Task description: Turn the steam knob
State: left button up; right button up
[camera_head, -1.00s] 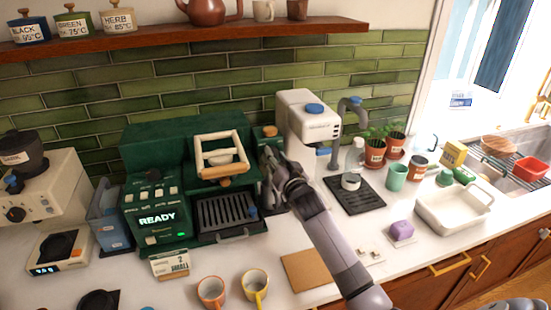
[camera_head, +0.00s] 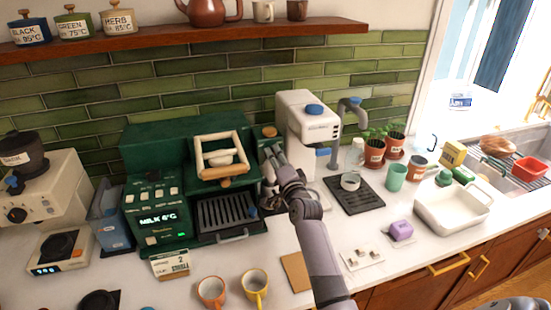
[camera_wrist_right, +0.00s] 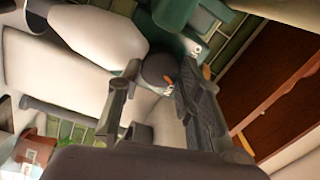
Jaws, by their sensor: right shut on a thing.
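The green espresso machine (camera_head: 150,150) stands against the tiled wall, and its display (camera_head: 160,218) reads "MILK 6°C". My right gripper (camera_head: 272,155) is at the machine's right side in the head view. In the right wrist view, a round dark grey knob (camera_wrist_right: 157,68) with an orange mark sits between the fingers of my right gripper (camera_wrist_right: 160,80), which is shut on it. The gripper hides the knob in the head view. My left gripper is not in view.
A white dispenser (camera_head: 303,120) stands close to the right of my gripper. A drip mat (camera_head: 368,200) with a small metal jug (camera_head: 350,181) lies beyond it. A white basin (camera_head: 455,218) is at the right.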

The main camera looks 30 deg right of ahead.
jog(key=m, duration=0.5)
jog(key=shift+p, duration=0.35)
jog(key=shift+f+m+h, duration=0.1)
jog(key=shift+m+h, duration=0.2)
jog(key=o, duration=1.2)
jog(key=shift+c, duration=0.2)
jog(key=v, duration=1.2)
